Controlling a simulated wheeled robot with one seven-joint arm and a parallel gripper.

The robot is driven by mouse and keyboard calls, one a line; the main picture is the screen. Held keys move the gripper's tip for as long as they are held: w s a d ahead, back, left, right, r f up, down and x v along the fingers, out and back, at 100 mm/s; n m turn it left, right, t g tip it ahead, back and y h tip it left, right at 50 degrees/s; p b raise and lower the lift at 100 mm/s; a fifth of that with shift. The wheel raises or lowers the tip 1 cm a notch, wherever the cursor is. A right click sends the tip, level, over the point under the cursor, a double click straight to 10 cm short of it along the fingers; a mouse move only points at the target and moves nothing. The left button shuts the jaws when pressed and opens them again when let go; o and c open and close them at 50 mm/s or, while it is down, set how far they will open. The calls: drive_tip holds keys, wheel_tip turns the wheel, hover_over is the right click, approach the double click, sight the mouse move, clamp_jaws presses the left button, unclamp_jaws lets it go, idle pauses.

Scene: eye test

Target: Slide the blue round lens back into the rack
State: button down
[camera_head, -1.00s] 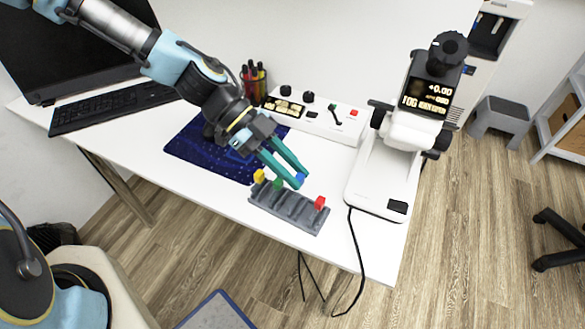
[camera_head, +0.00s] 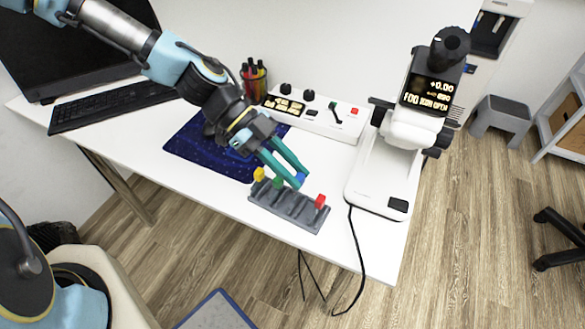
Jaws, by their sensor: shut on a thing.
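The grey slotted rack (camera_head: 290,209) lies near the front edge of the white table. A yellow lens (camera_head: 259,174) stands at its left end, a green lens (camera_head: 278,183) beside it, and a red lens (camera_head: 320,201) toward its right end. My gripper (camera_head: 297,181), with teal fingers, is shut on the blue lens (camera_head: 301,178) just above or at the rack, between the green and red ones. Only a small blue part shows; the fingers hide the rest. I cannot tell whether its lower edge is inside a slot.
A dark blue mat (camera_head: 210,148) lies left of the rack. A white control box (camera_head: 316,116) and a pen cup (camera_head: 254,82) stand behind. A white instrument (camera_head: 383,168) with a display stands right, its cable (camera_head: 352,245) hanging over the front edge. A keyboard (camera_head: 112,105) is at left.

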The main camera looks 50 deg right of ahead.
drive_tip(key=shift+f+b, duration=1.45)
drive_tip(key=shift+f, duration=0.65)
idle(1.7)
drive_tip(key=c, duration=0.6)
unclamp_jaws()
drive_tip(key=shift+w, duration=0.1)
